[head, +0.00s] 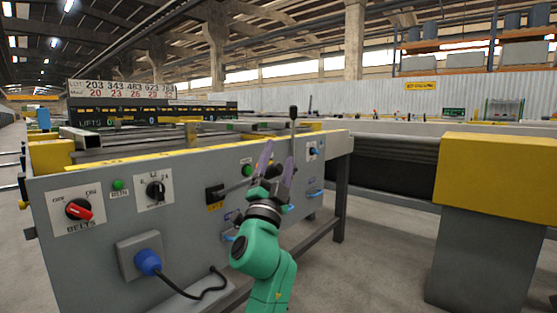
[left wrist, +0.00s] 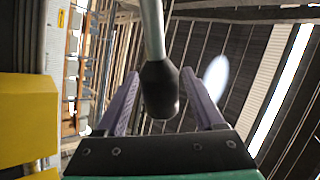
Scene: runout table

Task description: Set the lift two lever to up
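A lever with a black knob (head: 293,112) and a thin grey rod stands upright above the edge of the grey panel. My left gripper hides its base and any label. In the left wrist view the black knob (left wrist: 160,92) hangs between the finger sides, with a gap on each side, and its rod runs to the top edge. My left gripper (head: 276,160) is open, its purple fingers pointing up below the knob in the head view. A short black lever or housing (head: 215,193) with a small yellow label is left of it. My right gripper is not in view.
The panel (head: 95,250) also carries a red belts knob (head: 78,210), a black rotary selector (head: 156,191), green buttons and a blue plug (head: 148,262) with a black cable. A yellow-topped grey block (head: 497,175) stands at right. Open floor lies between block and panel.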

